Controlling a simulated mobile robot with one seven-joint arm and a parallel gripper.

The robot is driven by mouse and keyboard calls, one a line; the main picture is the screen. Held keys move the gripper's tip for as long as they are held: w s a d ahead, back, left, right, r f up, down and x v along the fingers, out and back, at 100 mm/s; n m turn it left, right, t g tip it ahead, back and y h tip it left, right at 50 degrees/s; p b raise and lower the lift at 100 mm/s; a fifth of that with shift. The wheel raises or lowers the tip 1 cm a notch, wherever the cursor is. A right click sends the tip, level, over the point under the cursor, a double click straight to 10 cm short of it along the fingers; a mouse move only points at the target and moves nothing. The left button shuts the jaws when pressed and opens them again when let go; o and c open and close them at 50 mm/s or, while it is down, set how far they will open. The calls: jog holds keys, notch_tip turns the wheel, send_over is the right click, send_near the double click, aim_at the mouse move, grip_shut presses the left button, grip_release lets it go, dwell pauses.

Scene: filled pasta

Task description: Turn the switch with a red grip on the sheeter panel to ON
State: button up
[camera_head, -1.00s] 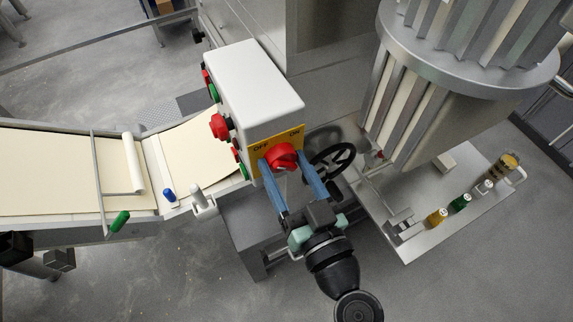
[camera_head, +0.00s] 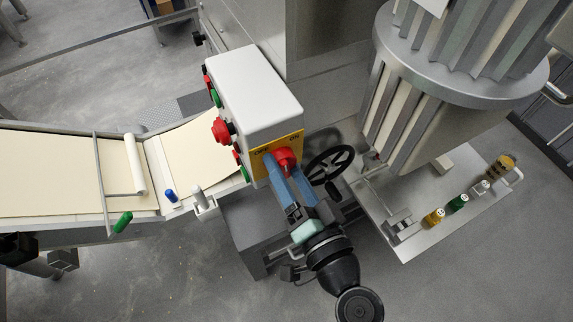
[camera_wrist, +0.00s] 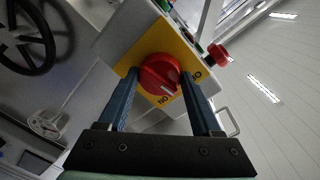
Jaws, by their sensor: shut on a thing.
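The red grip (camera_head: 285,158) of the switch stands on a yellow plate (camera_head: 297,143) on the end of the white sheeter panel box (camera_head: 258,90). OFF is at the left of the plate and ON at the right. My gripper (camera_head: 281,172) is shut on the red grip, with its blue fingers on either side. In the wrist view the red grip (camera_wrist: 159,74) sits between the fingers (camera_wrist: 160,82). It bears a white mark near the ON lettering; OFF is partly hidden by a finger. I cannot tell the exact switch setting.
A red mushroom button (camera_head: 221,130) and green buttons are on the box's left side. A black handwheel (camera_head: 330,165) is close right of my gripper. A conveyor with a dough sheet (camera_head: 50,175) lies left. A metal plate with small bottles (camera_head: 440,225) is at right.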

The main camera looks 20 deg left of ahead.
jog(key=m+p, duration=0.3)
jog(key=m, duration=0.3)
jog(key=shift+d+r+g, duration=0.1)
jog(key=shift+g, duration=0.3)
jog(key=shift+m+p, duration=1.3)
jog(key=shift+m, duration=0.6)
jog(key=o, duration=1.4)
jog(key=shift+c, duration=0.2)
jog(key=f+b+v, duration=0.1)
jog(key=b+v, duration=0.2)
jog(key=v, duration=1)
jog(key=shift+w+r, duration=0.15)
jog(key=shift+r, duration=0.1)
jog(key=shift+d, duration=0.1)
